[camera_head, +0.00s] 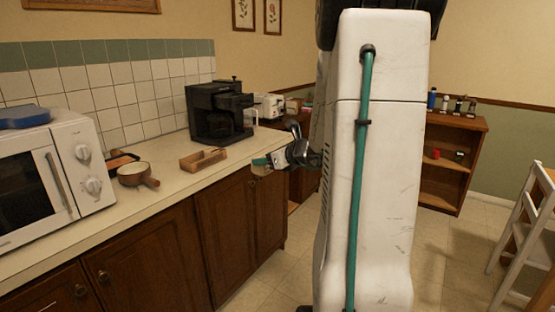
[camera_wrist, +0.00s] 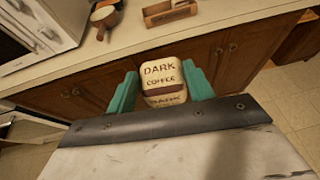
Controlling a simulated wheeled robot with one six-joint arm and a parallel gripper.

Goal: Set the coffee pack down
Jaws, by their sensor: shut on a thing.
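The coffee pack (camera_wrist: 163,81) is a pale block with dark lettering reading "DARK COFFEE" and a brown band. My gripper (camera_wrist: 162,90) is shut on it, with one teal finger on each side. In the wrist view the pack appears in front of the cabinet doors, apart from the countertop (camera_wrist: 130,50).
Bare countertop lies in front of the tray. A wooden shelf (camera_head: 446,165) and white chair (camera_head: 528,225) stand right.

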